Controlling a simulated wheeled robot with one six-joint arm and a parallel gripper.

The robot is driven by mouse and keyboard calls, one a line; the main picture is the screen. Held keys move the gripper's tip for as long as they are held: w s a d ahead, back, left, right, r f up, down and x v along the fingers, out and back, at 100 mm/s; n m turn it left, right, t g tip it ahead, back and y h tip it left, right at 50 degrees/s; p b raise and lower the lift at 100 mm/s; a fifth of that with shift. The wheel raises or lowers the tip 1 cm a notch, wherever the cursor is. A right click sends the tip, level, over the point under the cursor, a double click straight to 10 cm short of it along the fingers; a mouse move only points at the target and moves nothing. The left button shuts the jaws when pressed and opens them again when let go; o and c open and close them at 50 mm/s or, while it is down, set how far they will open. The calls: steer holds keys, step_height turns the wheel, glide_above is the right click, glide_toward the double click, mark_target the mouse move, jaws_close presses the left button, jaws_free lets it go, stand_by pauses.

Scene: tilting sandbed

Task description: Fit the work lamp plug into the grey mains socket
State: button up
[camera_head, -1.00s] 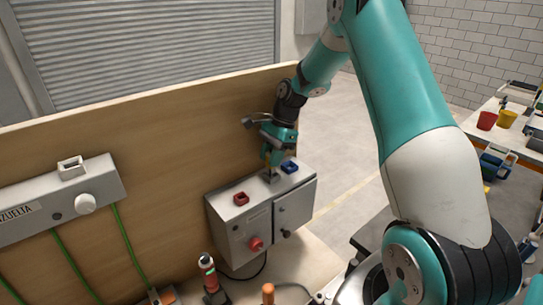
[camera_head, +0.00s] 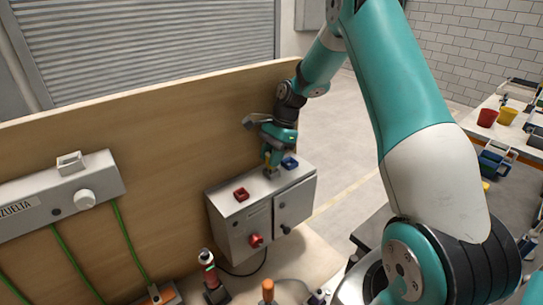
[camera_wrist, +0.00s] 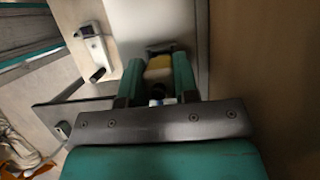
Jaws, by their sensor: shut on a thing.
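My gripper (camera_head: 269,163) points down at the top of the grey box and is shut on the work lamp plug. The plug shows in the wrist view as a yellow body (camera_wrist: 158,68) between the two teal fingers. The grey mains socket shows in the wrist view as a dark grey rim (camera_wrist: 159,47) just beyond the plug's end. In the head view the gripper and plug cover the spot between the red and blue sockets. The plug is at or very close to the socket; I cannot tell whether it is inside it.
The grey box (camera_head: 230,225) carries a red socket (camera_head: 241,194), a blue socket (camera_head: 290,163) and a red knob (camera_head: 256,241). A wooden panel (camera_head: 160,140) stands behind it. A red and black tool (camera_head: 209,272) stands in front. A grey rail (camera_head: 40,208) with green cables is at left.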

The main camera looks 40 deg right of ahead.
steer(key=shift+f, duration=0.6)
steer(key=o, duration=1.5)
steer(key=shift+o, duration=0.2)
steer(key=shift+r, duration=0.15)
steer(key=shift+r+p, duration=0.35)
steer(key=shift+r, duration=3.55)
